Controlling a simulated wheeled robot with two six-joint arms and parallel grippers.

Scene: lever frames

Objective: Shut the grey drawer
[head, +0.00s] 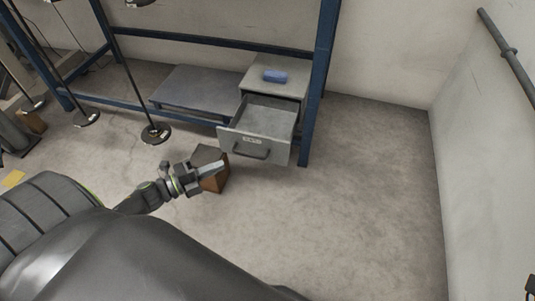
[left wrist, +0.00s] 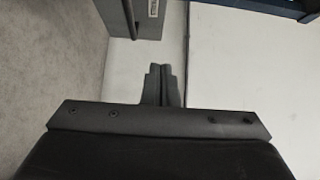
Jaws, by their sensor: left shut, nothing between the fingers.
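The grey drawer (head: 262,129) stands pulled out of a small grey cabinet (head: 292,79) in the head view. Its front carries a dark handle and a white label, and its inside looks empty. My left gripper (head: 219,167) is shut and empty, in front of the drawer and to the left of the handle in the picture; I see no contact.
A blue object (head: 275,76) lies on the cabinet. A brown box (head: 211,180) stands on the floor right by my left gripper. Blue frame posts (head: 318,90) rise beside the cabinet, with a low grey platform (head: 196,91) to its left. The floor to the right is clear.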

